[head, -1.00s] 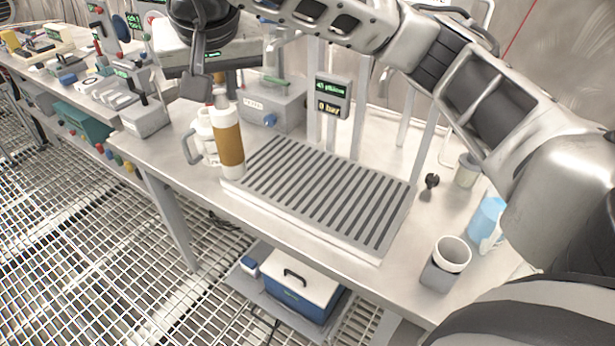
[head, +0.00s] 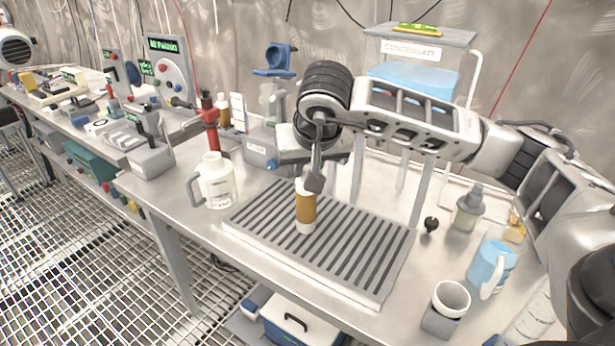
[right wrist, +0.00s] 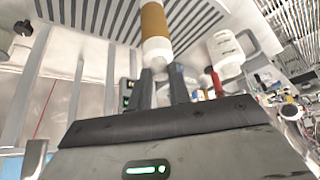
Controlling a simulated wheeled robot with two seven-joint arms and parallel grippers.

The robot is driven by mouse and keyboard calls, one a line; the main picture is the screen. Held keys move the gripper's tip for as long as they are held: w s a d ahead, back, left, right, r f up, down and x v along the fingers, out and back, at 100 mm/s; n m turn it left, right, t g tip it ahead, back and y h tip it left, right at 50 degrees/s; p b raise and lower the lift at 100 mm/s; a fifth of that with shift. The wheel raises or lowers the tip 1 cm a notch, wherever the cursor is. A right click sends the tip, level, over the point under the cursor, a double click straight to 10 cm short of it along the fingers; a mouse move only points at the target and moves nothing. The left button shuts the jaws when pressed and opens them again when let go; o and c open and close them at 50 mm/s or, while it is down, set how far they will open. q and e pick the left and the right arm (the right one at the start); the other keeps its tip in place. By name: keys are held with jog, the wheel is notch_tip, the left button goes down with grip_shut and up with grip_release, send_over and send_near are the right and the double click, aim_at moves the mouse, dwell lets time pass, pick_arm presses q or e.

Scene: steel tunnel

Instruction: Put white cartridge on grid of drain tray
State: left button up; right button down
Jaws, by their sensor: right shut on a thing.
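The white cartridge (head: 306,210) has a wide orange-brown band and stands upright, at or just above the grid of the drain tray (head: 262,238), left of the grid's middle. I cannot tell whether its base touches the slats. My right gripper (head: 314,182) is shut on its top end, coming from above. In the right wrist view the cartridge (right wrist: 154,22) shows between the fingertips (right wrist: 162,76), with the slatted tray (right wrist: 95,14) behind it. My left gripper is not in view.
A white jug (head: 216,182) stands just left of the tray. A blue-and-white pitcher (head: 490,268), a white cup in a grey holder (head: 446,308) and a grey bottle (head: 468,210) stand to the right. Most of the grid is bare.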

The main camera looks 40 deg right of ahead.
jog(key=shift+f, duration=1.65)
jog(key=c, duration=1.3)
grip_release()
jog(key=shift+r, duration=0.4)
jog(key=v, duration=1.1)
jog(key=shift+s+a+r, duration=0.2)
jog(key=shift+s+r, duration=0.05)
jog(key=shift+r, duration=0.05)
jog(key=shift+f, duration=0.1)
